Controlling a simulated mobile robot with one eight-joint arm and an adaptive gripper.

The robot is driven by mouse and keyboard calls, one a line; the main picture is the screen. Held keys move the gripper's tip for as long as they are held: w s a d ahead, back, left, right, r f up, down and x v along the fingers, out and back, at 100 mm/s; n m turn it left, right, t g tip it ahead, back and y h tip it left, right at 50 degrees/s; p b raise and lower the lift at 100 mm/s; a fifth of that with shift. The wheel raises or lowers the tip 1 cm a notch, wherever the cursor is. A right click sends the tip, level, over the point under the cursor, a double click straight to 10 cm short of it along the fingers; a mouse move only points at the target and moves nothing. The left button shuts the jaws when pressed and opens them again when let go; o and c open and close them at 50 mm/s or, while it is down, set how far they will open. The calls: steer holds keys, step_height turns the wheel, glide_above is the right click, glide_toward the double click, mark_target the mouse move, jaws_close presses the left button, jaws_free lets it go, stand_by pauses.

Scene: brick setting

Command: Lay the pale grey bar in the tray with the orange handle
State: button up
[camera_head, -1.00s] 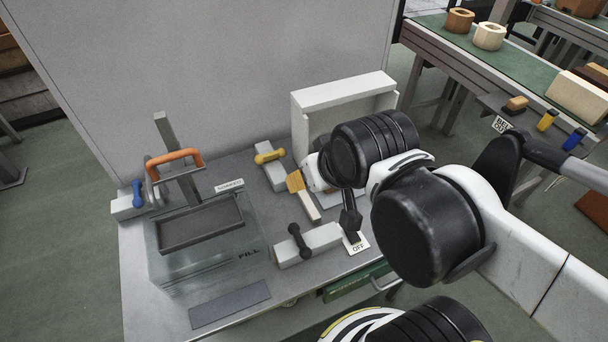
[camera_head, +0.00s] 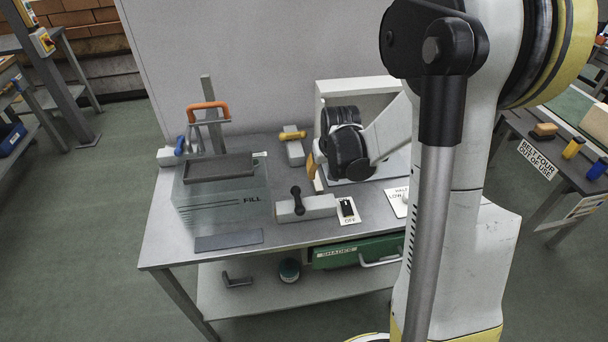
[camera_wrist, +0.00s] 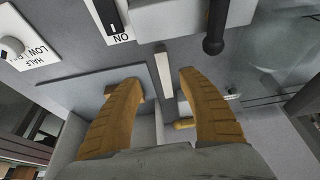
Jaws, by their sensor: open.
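The pale grey bar (camera_wrist: 164,72) lies on the bench top. In the wrist view it shows between the tan fingers of my gripper (camera_wrist: 162,82), with gaps on both sides. My gripper is open. In the head view one tan finger of my gripper (camera_head: 312,168) shows beside the bar (camera_head: 318,182), which is mostly hidden by my arm and gripper. The dark grey tray (camera_head: 220,167) sits at the top of a clear tank to the left. Its orange handle (camera_head: 208,106) arches above the tray's back left, by an upright grey post. The tray looks empty.
The clear tank (camera_head: 225,205) is marked FILL. A block with a black lever (camera_head: 305,207) stands in front of the bar. A block with a yellow lever (camera_head: 294,148) and a white open box (camera_head: 358,88) stand behind. A dark flat plate (camera_head: 228,240) lies at the front.

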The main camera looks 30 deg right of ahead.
mark_target(319, 185)
steer(key=b+x, duration=0.1)
steer(key=x, duration=0.4)
steer(key=shift+w+f+b, duration=0.1)
steer(key=shift+b, duration=0.3)
steer(key=b+x, duration=0.2)
steer(key=x, duration=0.1)
steer(key=b+x, duration=0.1)
steer(key=x, duration=0.1)
steer(key=shift+a+f, duration=0.2)
steer(key=shift+r, duration=0.1)
jaws_close()
